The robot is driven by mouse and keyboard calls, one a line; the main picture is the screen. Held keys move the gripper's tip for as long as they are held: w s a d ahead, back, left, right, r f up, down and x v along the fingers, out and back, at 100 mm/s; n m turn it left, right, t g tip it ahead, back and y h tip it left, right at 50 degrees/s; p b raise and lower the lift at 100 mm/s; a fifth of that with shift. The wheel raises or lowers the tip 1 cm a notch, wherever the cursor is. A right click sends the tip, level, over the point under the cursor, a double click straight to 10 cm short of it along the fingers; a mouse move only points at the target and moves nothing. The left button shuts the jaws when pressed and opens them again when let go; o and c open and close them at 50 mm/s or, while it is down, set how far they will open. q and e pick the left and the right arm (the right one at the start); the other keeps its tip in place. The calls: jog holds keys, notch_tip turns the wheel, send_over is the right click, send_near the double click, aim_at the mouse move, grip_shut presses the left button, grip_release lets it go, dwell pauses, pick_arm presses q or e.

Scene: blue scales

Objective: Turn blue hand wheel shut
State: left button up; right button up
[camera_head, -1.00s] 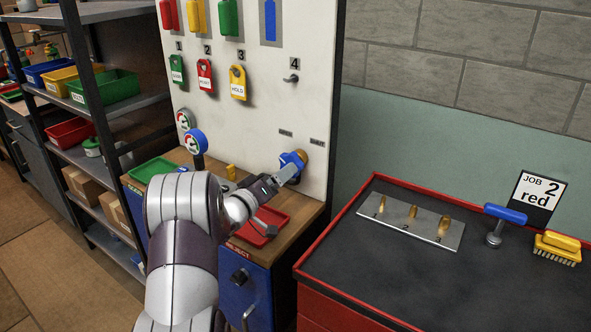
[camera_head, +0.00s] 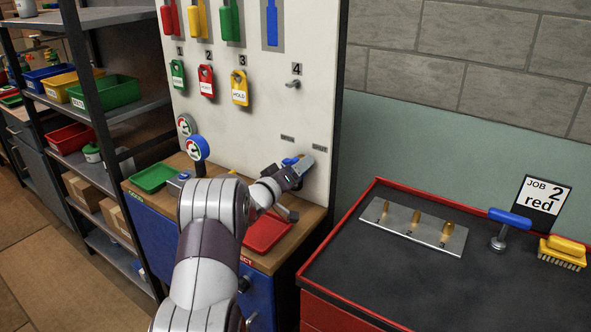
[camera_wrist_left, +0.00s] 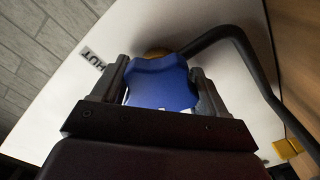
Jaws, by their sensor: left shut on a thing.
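The blue hand wheel (camera_head: 290,161) is on the lower part of the white board, mostly hidden behind my left gripper (camera_head: 304,164) in the head view. In the left wrist view the wheel (camera_wrist_left: 162,84) fills the space between the two fingers of my left gripper (camera_wrist_left: 158,88), which are shut on its rim. A bit of brass (camera_wrist_left: 156,52) shows behind the wheel. A label ending in "HUT" (camera_wrist_left: 92,58) is on the board beside it. My right gripper is not in view.
A dark curved pipe (camera_wrist_left: 240,50) runs close beside the wheel. A red tray (camera_head: 268,233) and a green tray (camera_head: 154,177) sit on the wooden bench below the board. A gauge (camera_head: 198,148) stands left. The red-edged bench (camera_head: 400,280) is at right.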

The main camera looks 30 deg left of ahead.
pick_arm(q)
jog(key=m+b, duration=0.1)
jog(key=m, duration=0.2)
jog(key=m+b, duration=0.1)
jog(key=m, duration=0.1)
jog(key=shift+f+m, duration=0.2)
jog(key=shift+m, duration=0.2)
jog(key=m+b, duration=0.3)
jog(key=m, duration=0.2)
jog(key=shift+f, duration=0.1)
jog(key=m+b, duration=0.4)
jog(key=m, duration=0.2)
jog(key=shift+a+m, duration=0.1)
jog(key=shift+m, duration=0.2)
jog(key=m+b, duration=0.2)
jog(key=shift+m, duration=0.3)
jog(key=shift+r+m+b, duration=0.2)
jog(key=shift+m+b, duration=0.95)
jog(key=shift+m, duration=0.75)
jog(key=o, duration=1)
jog(key=shift+c, duration=0.2)
